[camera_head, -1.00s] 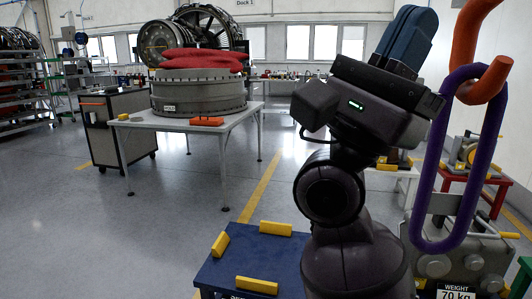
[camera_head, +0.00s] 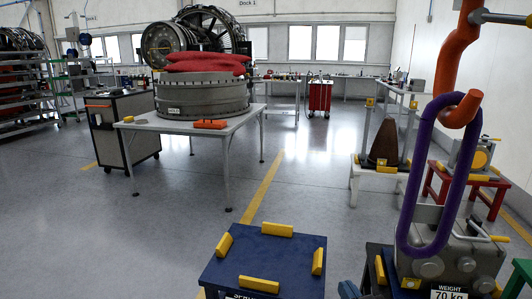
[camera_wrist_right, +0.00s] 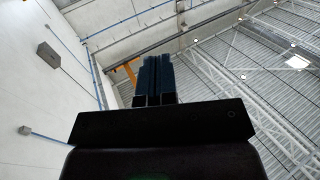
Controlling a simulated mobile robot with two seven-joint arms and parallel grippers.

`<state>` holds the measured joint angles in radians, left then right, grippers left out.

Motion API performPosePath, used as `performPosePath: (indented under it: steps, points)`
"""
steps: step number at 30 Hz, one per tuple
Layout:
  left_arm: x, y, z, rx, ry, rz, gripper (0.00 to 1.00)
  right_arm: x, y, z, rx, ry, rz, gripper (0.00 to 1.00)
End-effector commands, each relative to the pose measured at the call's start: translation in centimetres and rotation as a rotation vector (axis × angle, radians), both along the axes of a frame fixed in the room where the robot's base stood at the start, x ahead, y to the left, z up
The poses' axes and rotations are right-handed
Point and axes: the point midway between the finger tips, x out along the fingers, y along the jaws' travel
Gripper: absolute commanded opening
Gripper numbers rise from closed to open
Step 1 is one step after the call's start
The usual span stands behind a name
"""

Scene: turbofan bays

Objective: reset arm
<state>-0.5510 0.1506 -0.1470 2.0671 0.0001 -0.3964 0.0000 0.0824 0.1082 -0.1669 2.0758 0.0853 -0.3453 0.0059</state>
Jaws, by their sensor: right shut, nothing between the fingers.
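My right gripper (camera_head: 349,290) shows only as blue fingertips at the bottom edge of the head view, between the blue stand and the grey 70 kg weight unit. In the right wrist view, its blue fingers (camera_wrist_right: 154,80) are together with nothing held, pointing up toward the ceiling. The rest of the right arm is out of the head view. My left gripper is in neither view.
A blue stand (camera_head: 218,270) with yellow blocks is at the front. The weight unit (camera_head: 455,262), with a purple sling (camera_head: 407,190) on an orange hook (camera_head: 460,112), is close on the right. A table (camera_head: 222,130) bears the engine ring. Floor between is clear.

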Motion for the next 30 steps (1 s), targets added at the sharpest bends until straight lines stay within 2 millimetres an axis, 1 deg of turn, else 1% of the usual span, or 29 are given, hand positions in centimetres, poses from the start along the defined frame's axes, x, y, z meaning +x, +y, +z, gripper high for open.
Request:
performPosePath:
  steps: [1, 3, 5, 6, 8, 9, 11, 12, 14, 15, 18, 22, 25, 30]
  points:
    - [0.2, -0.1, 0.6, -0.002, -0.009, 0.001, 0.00, -1.4, -1.2, -2.1, -0.034, 0.060, -0.024, 0.00]
    - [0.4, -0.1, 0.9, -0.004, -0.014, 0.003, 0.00, -3.5, -2.6, -5.1, -0.073, 0.139, -0.054, 0.00]
    - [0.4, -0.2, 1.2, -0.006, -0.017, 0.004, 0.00, -5.4, -3.8, -7.4, -0.100, 0.201, -0.077, 0.00]
    - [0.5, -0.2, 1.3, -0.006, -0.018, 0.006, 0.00, -6.8, -4.6, -8.8, -0.114, 0.240, -0.091, 0.00]
    - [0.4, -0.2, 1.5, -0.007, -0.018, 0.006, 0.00, -9.0, -5.7, -10.8, -0.133, 0.294, -0.110, 0.00]
    - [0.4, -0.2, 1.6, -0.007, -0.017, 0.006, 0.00, -10.5, -6.4, -12.0, -0.143, 0.329, -0.122, 0.00]
    - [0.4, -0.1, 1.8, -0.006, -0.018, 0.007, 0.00, -12.9, -7.3, -13.7, -0.154, 0.382, -0.138, 0.00]
    - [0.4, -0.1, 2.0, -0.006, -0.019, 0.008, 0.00, -14.6, -7.9, -14.8, -0.158, 0.417, -0.147, 0.00]
    - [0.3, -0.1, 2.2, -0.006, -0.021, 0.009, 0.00, -17.0, -8.7, -16.1, -0.163, 0.466, -0.161, 0.00]
    - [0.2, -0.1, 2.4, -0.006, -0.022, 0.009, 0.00, -18.5, -9.1, -16.9, -0.166, 0.495, -0.168, 0.00]
    - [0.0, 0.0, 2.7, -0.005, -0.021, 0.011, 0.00, -21.7, -9.9, -18.3, -0.172, 0.558, -0.183, 0.00]
    - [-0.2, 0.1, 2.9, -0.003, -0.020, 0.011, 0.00, -24.3, -10.5, -19.3, -0.175, 0.606, -0.196, 0.00]
    - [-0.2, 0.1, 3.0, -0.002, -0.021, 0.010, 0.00, -25.1, -10.6, -19.7, -0.175, 0.622, -0.199, 0.00]
    - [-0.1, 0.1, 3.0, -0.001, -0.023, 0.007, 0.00, -25.3, -10.6, -19.8, -0.175, 0.625, -0.200, 0.00]
